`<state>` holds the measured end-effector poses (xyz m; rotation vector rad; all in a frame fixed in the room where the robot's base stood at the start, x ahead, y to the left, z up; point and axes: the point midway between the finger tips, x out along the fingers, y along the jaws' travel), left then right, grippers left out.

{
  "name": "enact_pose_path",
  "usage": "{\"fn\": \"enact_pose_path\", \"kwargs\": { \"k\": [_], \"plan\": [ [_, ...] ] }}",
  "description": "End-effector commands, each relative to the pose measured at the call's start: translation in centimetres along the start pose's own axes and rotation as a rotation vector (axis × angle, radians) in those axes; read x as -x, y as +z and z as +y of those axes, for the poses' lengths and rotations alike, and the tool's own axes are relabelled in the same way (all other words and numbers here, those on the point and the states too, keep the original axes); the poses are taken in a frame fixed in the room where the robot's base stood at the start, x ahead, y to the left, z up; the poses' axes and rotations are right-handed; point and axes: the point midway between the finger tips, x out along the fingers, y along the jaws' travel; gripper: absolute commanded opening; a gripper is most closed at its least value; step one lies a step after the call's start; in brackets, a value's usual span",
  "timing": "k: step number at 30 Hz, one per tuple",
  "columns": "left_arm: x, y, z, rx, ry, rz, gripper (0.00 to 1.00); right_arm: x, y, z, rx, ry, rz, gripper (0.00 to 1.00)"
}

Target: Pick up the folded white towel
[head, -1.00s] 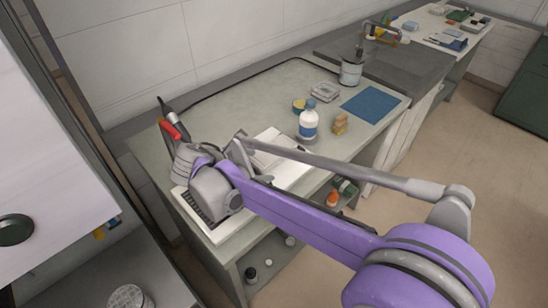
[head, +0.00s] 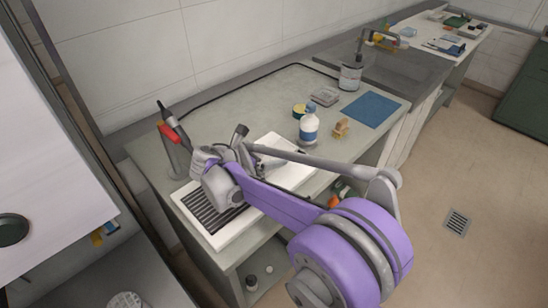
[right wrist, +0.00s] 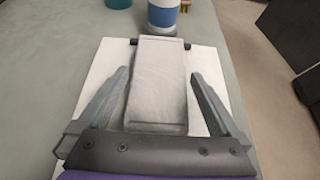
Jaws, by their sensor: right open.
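A folded white towel (right wrist: 158,88), a pale rectangle with a fabric-like surface, lies lengthwise on a white board (right wrist: 100,70) in the right wrist view. My right gripper (right wrist: 160,76) is open, with one finger on each side of the towel. Gaps show between the fingers and its sides. Whether the fingers are at the towel's height, I cannot tell. In the head view the right gripper (head: 248,150) is over the white board (head: 292,172), and the arm mostly hides the towel. My left gripper is not in view.
A blue-and-white bottle (head: 309,126) stands just beyond the board, near a tan block (head: 341,128) and a round tin (head: 299,111). A blue mat (head: 370,109) lies to the right. A red-handled tool (head: 170,134) stands at the left. Clear tabletop (head: 240,105) lies behind.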

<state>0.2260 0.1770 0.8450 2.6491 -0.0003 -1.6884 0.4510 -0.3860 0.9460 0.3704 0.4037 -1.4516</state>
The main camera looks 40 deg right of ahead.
Motion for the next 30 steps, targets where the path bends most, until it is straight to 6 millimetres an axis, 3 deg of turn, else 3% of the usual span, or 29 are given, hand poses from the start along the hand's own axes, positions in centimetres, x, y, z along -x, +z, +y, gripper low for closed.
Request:
{"fn": "enact_pose_path", "kwargs": {
  "k": [4, 12, 24, 30],
  "plan": [
    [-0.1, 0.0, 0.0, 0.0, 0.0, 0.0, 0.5, -2.3, -0.1, 0.0, -0.001, -0.002, 0.0, 1.0],
    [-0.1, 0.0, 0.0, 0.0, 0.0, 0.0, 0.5, -2.6, -0.1, 0.0, 0.0, 0.0, 0.0, 0.98],
    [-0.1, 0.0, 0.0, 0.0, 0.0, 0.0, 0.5, -2.6, -0.1, 0.0, 0.0, 0.0, 0.0, 0.29],
    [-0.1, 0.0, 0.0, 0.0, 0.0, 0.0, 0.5, -2.6, 0.0, 0.0, 0.0, 0.0, 0.0, 0.29]
  ]
}}
